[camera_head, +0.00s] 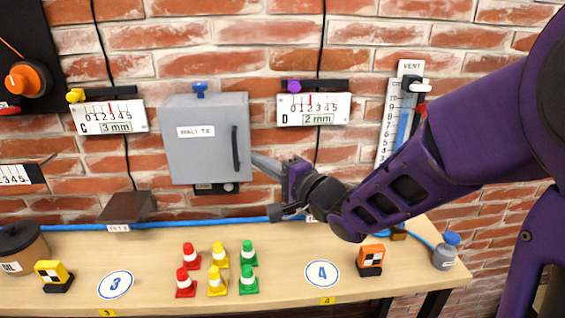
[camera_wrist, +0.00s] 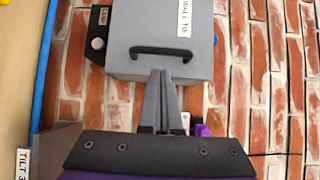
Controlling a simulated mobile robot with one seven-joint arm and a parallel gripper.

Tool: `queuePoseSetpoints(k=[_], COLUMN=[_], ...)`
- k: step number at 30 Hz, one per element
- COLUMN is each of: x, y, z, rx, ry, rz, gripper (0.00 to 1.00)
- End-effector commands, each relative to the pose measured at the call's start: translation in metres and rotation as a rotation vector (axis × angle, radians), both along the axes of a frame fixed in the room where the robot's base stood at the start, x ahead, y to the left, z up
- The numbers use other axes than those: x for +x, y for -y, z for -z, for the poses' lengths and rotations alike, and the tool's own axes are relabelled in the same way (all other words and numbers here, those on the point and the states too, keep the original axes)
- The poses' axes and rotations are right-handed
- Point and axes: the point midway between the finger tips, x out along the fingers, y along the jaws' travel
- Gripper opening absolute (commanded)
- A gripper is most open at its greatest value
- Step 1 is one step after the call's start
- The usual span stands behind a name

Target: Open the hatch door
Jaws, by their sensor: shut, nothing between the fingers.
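The hatch door (camera_head: 205,155) is the grey front of a wall box, with a white label and a dark vertical bar handle (camera_head: 235,148) near its right edge. It looks closed. In the wrist view the door (camera_wrist: 200,60) and its black handle (camera_wrist: 160,50) lie just ahead of my fingers. My gripper (camera_head: 256,157) is to the right of the handle, pointing at it. In the wrist view the two grey fingers of my gripper (camera_wrist: 160,73) are together, empty, with tips close to the handle. I cannot tell whether they touch it.
A blue knob (camera_head: 200,88) sits on top of the box. A panel with a round knob (camera_head: 229,187) is beneath it. Gauges C (camera_head: 110,117) and D (camera_head: 314,109) flank the box. Below, the wooden table (camera_head: 150,265) holds several small cones (camera_head: 218,285). A blue hose (camera_head: 180,224) runs along the wall.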

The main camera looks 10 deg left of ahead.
Motion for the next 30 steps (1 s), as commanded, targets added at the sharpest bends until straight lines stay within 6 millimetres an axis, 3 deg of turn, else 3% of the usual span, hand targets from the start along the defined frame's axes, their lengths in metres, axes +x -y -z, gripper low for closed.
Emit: queuePoseSetpoints(k=[3, 9, 30], x=[0.013, 0.028, 0.029], y=[-0.017, -0.033, -0.041], z=[0.001, 0.001, 0.001], rx=[0.001, 0.000, -0.001], ry=[0.000, -0.001, 0.001], rz=[-0.002, 0.001, 0.023], gripper=[0.00, 0.00, 0.00])
